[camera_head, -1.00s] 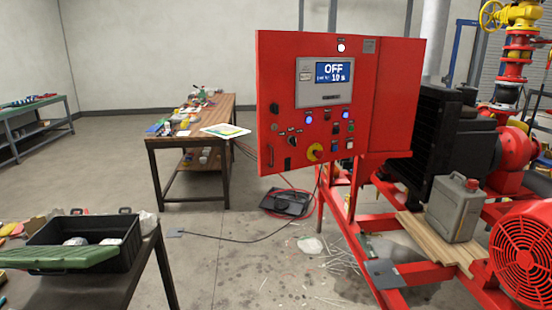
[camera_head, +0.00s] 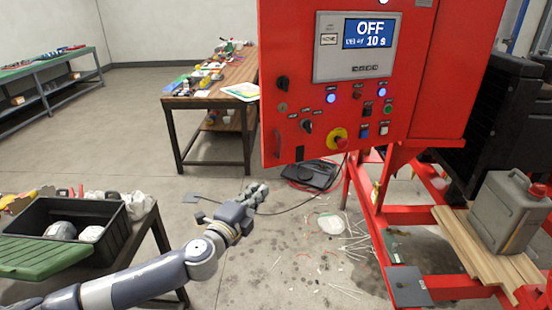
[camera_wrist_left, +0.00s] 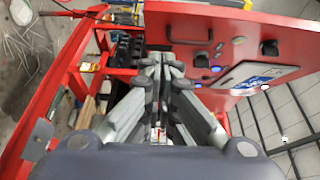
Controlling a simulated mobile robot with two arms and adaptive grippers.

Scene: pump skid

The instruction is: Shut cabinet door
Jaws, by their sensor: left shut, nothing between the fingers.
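The red control cabinet (camera_head: 440,90) stands on the red skid frame at the right in the head view. Its door (camera_head: 295,60) faces me and carries a lit screen reading OFF, buttons and a yellow-red knob. How far the door stands from the cabinet body is not clear. The door (camera_wrist_left: 190,20) also shows at the upper right in the left wrist view. My left gripper (camera_head: 258,190) is shut and empty, below and left of the door's lower left corner, apparently apart from it. Its closed fingers (camera_wrist_left: 163,68) show in the wrist view. My right gripper is out of view.
A grey jug (camera_head: 508,212) stands on planks on the skid frame. A black crate (camera_head: 110,245) with a green lid sits on a table at the left. A wooden workbench (camera_head: 180,102) stands behind. A cable and scattered sticks lie on the floor.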

